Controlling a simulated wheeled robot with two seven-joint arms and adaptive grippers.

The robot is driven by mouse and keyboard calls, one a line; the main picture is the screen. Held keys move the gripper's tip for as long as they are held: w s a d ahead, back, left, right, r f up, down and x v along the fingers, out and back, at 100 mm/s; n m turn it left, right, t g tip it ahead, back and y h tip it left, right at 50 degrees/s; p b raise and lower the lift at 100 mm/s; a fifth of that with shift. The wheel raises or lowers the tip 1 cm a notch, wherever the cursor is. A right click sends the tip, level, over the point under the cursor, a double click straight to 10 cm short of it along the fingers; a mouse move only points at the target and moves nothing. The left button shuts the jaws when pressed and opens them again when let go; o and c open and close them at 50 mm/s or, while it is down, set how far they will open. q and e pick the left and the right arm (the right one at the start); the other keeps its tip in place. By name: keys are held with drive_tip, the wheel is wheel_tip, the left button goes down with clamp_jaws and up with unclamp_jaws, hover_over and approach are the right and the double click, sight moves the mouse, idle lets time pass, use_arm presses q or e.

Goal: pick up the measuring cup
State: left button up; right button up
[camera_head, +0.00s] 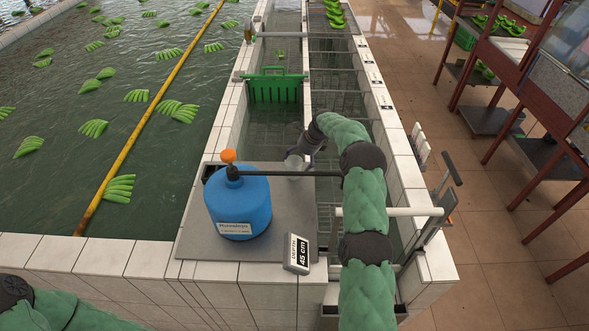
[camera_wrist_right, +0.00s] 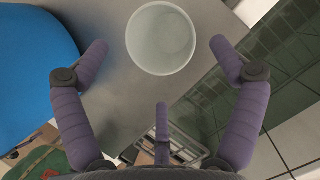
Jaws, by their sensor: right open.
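The measuring cup (camera_head: 293,163) is a small, pale, translucent cup on the grey plate (camera_head: 190,240), behind and to the right of the blue tank. In the right wrist view the cup (camera_wrist_right: 160,38) shows from above as a round open rim, upright. My right gripper (camera_head: 306,148) is close to the cup at its right and partly covers it in the head view. Its purple fingers are spread wide, one to each side of the cup in the wrist view, with gaps between; I see no contact. My left gripper is out of view; only part of the left arm shows.
A blue tank (camera_head: 240,205) with an orange knob and a long dark wand stands close on the left; the wand runs right, near my right arm. A depth sign (camera_head: 297,254) stands at the plate's front edge. Water channels and a green crate (camera_head: 275,87) lie beyond.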

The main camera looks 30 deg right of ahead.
sight(294, 163)
drive_tip(key=shift+w+a+f, duration=0.25)
drive_tip(key=shift+w+f, duration=0.35)
drive_tip(key=shift+f, duration=0.25)
drive_tip(key=shift+w+a+f, duration=0.2)
drive_tip(key=shift+w+f, duration=0.35)
drive_tip(key=shift+f, duration=0.3)
drive_tip(key=shift+w+a+f+p, duration=0.2)
drive_tip(key=shift+f+p, duration=0.1)
drive_tip(key=shift+f, duration=0.3)
drive_tip(key=c, duration=1)
